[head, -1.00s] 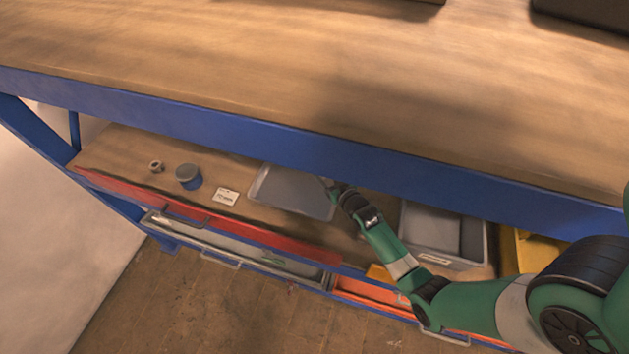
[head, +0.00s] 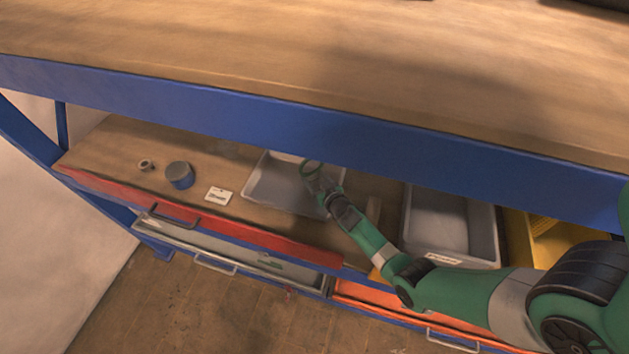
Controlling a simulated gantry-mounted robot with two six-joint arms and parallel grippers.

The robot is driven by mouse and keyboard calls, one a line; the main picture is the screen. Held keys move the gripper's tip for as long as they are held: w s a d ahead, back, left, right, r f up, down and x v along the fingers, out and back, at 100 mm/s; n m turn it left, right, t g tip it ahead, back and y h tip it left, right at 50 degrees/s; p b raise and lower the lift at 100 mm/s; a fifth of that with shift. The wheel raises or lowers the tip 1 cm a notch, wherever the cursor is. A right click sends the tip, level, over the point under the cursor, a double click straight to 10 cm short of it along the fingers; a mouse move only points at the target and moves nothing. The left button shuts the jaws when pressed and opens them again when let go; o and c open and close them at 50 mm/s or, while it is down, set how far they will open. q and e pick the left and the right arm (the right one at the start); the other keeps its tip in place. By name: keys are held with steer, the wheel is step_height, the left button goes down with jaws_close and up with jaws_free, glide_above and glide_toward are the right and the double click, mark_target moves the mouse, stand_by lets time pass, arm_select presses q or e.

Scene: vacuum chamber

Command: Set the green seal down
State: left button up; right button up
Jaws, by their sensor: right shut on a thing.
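The green seal (head: 310,167) is a thin dark green ring. My right gripper (head: 316,179) is shut on it, over the shallow grey tray (head: 262,190) on the shelf under the bench. The seal shows near the tray's far right part, close below the blue beam. I cannot tell whether it touches the tray. The tray otherwise looks empty. My left gripper is not in view.
Left of the tray lie a white label card (head: 218,195), a round blue-grey tin (head: 179,175) and a small metal ring (head: 146,165). A deeper grey bin (head: 440,225) and a yellow bin (head: 545,240) stand to the right. The blue beam (head: 300,135) hangs low over the shelf.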

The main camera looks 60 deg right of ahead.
steer(key=shift+f, duration=0.25)
steer(key=o, duration=1.3)
steer(key=shift+r, duration=0.1)
steer(key=shift+o, duration=0.2)
steer(key=shift+r, duration=0.15)
steer(key=p+v, duration=0.3)
steer(key=v, duration=0.3)
steer(key=shift+s+a+r, duration=0.2)
steer(key=shift+s, duration=0.05)
steer(key=shift+s+a+r, duration=0.1)
steer(key=shift+s+a, duration=0.15)
steer(key=shift+s, duration=0.05)
